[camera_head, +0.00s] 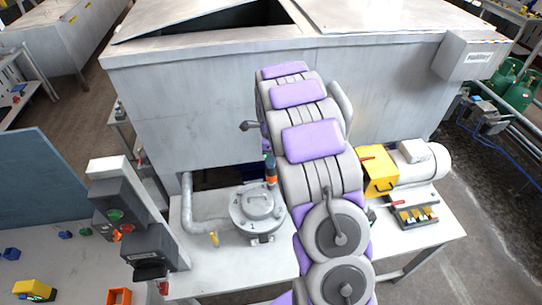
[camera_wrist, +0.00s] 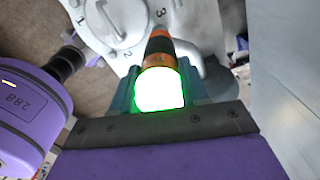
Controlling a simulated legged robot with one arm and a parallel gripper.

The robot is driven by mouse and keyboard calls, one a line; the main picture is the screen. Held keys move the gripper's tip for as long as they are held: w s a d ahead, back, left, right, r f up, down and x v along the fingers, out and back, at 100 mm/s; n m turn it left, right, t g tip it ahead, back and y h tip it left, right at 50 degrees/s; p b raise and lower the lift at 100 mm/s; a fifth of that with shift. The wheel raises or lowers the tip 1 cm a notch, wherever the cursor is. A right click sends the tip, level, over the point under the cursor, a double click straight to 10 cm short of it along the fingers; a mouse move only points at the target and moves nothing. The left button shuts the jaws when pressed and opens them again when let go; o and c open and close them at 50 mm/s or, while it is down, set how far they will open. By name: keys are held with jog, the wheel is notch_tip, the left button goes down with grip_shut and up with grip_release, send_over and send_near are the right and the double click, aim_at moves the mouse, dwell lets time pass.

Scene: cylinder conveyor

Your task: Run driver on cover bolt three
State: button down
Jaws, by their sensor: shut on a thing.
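The round grey cover (camera_head: 247,222) with a handle and painted numbers sits on the worktable, left of my arm. It also shows in the wrist view (camera_wrist: 95,22), with numbers 2 and 3 readable. My gripper (camera_wrist: 165,88) is shut on the driver (camera_wrist: 160,48), which has an orange and dark body and a bright white end glowing green at its edge. The driver also shows upright over the cover's far right edge in the head view (camera_head: 271,172). Its tip points at the cover's rim near number 3. Bolt three is hidden, so I cannot tell whether the tip touches it.
A grey pipe (camera_head: 187,205) runs into the cover's left side. A large metal tank (camera_head: 190,100) stands behind. A switch post (camera_head: 120,205) stands at left. A yellow box (camera_head: 378,170) and a motor (camera_head: 425,165) are at right.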

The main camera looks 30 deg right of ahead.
jog(key=shift+f, duration=0.85)
dwell(1.1)
jog(key=shift+s+a+f+b, duration=0.1)
jog(key=shift+s+f+b, duration=0.1)
jog(key=shift+b, duration=0.1)
dwell(0.3)
jog(key=shift+w+r, duration=0.1)
jog(key=shift+r+p, duration=0.4)
jog(key=shift+r, duration=1.35)
jog(key=shift+w, duration=0.1)
